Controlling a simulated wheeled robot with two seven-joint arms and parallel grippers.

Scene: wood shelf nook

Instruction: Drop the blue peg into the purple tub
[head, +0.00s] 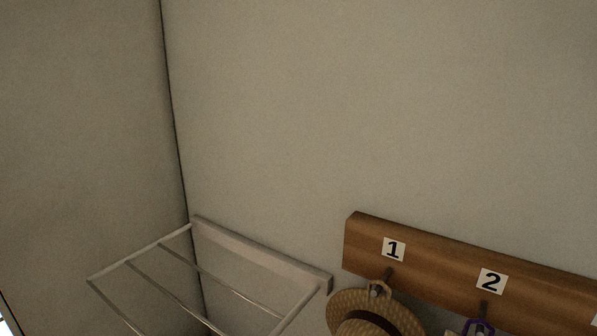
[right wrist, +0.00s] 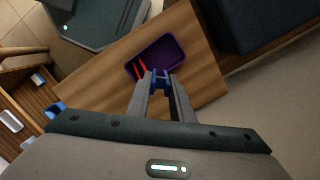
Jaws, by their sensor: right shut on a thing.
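In the right wrist view, my right gripper (right wrist: 160,84) is shut on the blue peg (right wrist: 160,76), which shows between its fingertips. The purple tub (right wrist: 166,51) lies just beyond the fingertips, with red pieces (right wrist: 139,68) in its left part. The peg overlaps the tub's near edge in the picture; its height above the tub is hard to tell. My left gripper is in neither view, and the head view shows neither the peg nor the tub.
The tub stands on a wooden surface (right wrist: 105,85) with bare room to its left and right. Another blue thing (right wrist: 56,108) is at the left. In the head view, a wall rack (head: 260,267) and a numbered hook board (head: 437,266) with a straw hat (head: 348,304) hang on the wall.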

